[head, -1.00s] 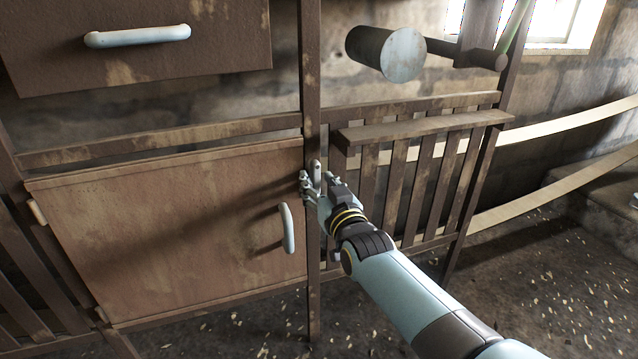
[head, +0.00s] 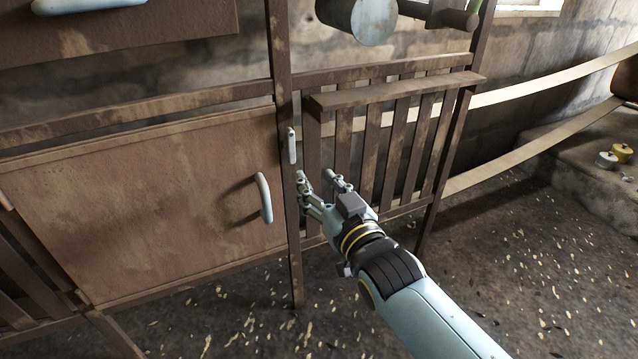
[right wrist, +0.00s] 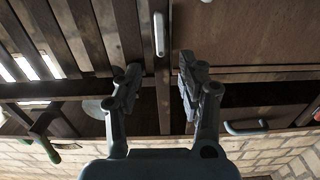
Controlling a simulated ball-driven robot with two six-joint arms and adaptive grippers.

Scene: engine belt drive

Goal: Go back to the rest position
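My right gripper (head: 326,180) is in front of the wooden frame in the head view, just right of the post between the cabinet door and the slatted panel. Its fingers are spread apart with nothing between them. In the right wrist view the gripper (right wrist: 154,84) also shows open and empty, with a gap between its fingers. A small white handle (head: 292,145) is on the post, just beyond the fingertips and apart from them. It also shows in the right wrist view (right wrist: 159,34). My left gripper is not in view.
A brown cabinet door (head: 140,205) with a white handle (head: 264,198) is at left. A slatted panel (head: 390,140) is behind my right gripper. A grey cylinder (head: 357,18) is above. Pale belts (head: 560,90) run right to a stone block (head: 590,165). The floor in front is clear except for litter.

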